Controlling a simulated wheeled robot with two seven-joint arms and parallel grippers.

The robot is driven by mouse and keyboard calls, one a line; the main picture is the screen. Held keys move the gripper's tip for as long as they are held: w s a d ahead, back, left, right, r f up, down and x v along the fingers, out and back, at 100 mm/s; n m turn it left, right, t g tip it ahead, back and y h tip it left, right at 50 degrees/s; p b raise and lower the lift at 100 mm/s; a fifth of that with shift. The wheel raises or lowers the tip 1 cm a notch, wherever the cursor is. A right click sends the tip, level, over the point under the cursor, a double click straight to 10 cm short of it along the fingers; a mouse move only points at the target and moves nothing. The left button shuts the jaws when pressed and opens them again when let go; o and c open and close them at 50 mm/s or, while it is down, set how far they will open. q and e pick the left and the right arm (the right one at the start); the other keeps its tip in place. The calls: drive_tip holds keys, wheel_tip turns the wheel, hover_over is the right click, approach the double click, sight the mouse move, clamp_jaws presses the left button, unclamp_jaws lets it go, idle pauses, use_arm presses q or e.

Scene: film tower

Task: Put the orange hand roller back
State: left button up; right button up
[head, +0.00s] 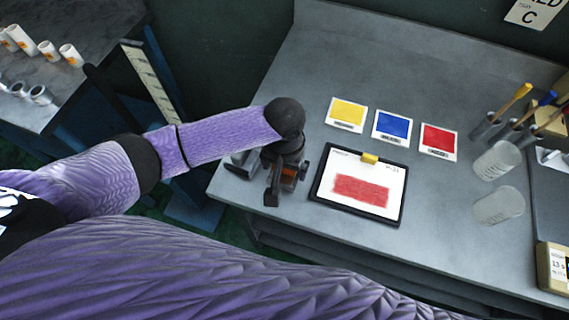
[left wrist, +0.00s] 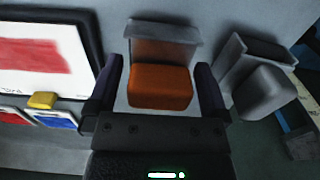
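The orange hand roller (left wrist: 160,87) shows its orange block in the middle of the left wrist view, in front of a pale grey upright holder (left wrist: 166,31). My left gripper (left wrist: 160,95) has one finger on each side of the orange block. A narrow pale gap shows on the left side, so the fingers look open around it. In the head view, my left gripper (head: 284,183) is low at the left front of the grey bench, with a bit of the orange roller (head: 289,181) between its fingers. The roller's lower part is hidden. My right gripper is out of view.
A similar grey holder with a grey block (left wrist: 264,92) stands close beside it. A clipboard with a red patch (head: 360,187) lies just right of the gripper. Yellow (head: 347,114), blue (head: 393,127) and red (head: 438,140) cards lie behind. Clear jars (head: 497,161) stand far right.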

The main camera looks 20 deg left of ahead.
use_arm(q)
wheel_tip(320, 180, up, 12)
drive_tip(key=p, duration=0.4)
drive_tip(key=shift+r+p, duration=0.15)
drive_tip(key=shift+p, duration=0.15)
